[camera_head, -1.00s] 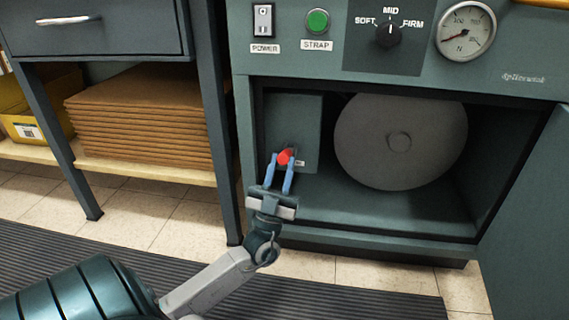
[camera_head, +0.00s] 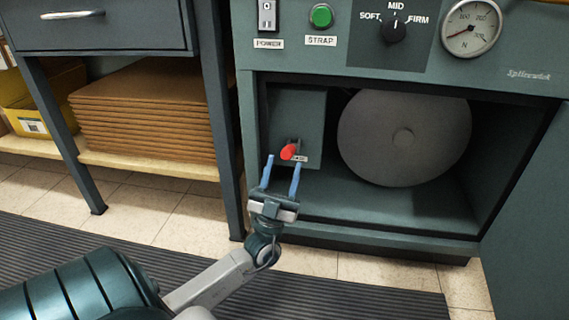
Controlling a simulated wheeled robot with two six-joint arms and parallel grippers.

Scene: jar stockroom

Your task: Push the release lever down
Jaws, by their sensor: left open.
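The release lever with its red knob (camera_head: 289,152) sticks out from a teal block inside the machine's open lower bay. A small label beside it is partly legible at most. My left gripper (camera_head: 282,163) is open, with its two blue fingers spread just below and in front of the red knob. The fingers hold nothing, and I cannot tell whether either fingertip touches the lever. My right gripper is out of view.
A large grey reel (camera_head: 404,138) fills the bay right of the lever. The bay's open door (camera_head: 525,210) stands at the right. A bench with stacked cardboard (camera_head: 150,115) and a yellow bin (camera_head: 38,112) is at the left. The controls are above.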

